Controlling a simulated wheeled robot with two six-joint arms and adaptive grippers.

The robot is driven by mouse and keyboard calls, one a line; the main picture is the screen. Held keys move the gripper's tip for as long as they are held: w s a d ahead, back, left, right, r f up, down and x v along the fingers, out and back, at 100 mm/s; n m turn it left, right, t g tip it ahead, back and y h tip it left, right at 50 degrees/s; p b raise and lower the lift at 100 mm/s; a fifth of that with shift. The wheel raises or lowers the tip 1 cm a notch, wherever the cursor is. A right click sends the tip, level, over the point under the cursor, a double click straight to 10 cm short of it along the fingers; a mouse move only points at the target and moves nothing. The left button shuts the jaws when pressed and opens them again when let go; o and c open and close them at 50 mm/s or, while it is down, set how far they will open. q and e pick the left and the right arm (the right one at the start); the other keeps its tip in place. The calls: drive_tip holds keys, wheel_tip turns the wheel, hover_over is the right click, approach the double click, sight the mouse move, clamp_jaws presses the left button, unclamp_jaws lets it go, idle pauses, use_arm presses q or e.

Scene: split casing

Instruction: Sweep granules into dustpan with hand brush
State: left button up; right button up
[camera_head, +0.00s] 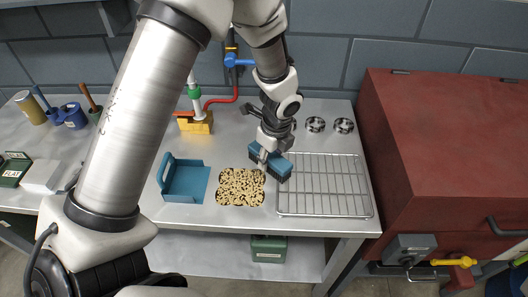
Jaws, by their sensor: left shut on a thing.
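A blue hand brush (284,168) with dark bristles is at the right of the granules. My left gripper (265,156) is shut on the brush from above. The pale tan granules (240,188) lie as a spread patch on the grey bench top, at the left of and nearer than the brush. Whether the bristles touch the bench is too small to tell. A blue dustpan (186,182) lies on the bench to the left of the granules, its wall at the left side. My right gripper is not in view.
A wire rack (323,187) lies right of the brush. Several metal rings (315,124) stand behind it. A yellow-based stand (197,124) with a red hose is behind the dustpan. A red cabinet (440,150) stands at the right. The bench's front edge (260,232) is close to the granules.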

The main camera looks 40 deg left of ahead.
use_arm(q)
drive_tip(key=m, duration=0.2)
drive_tip(key=s+m, duration=0.1)
drive_tip(key=m, duration=0.1)
drive_tip(key=a+r+m, duration=0.1)
drive_tip(key=m, duration=0.1)
drive_tip(key=shift+s+a+m+t+h+p, duration=0.1)
drive_tip(key=shift+s+m+t+h+p, duration=0.2)
drive_tip(key=shift+m+p, duration=0.1)
drive_tip(key=f+m+b, duration=0.1)
drive_tip(key=f+b, duration=0.1)
drive_tip(key=f+m+b, duration=0.1)
drive_tip(key=f+b, duration=0.2)
drive_tip(key=f+m+b, duration=0.2)
drive_tip(key=f+b, duration=0.1)
drive_tip(key=shift+s+d, duration=0.2)
drive_tip(key=shift+s, duration=0.05)
drive_tip(key=shift+r, duration=0.1)
drive_tip(key=shift+f+b, duration=0.6)
drive_tip(key=shift+f, duration=0.05)
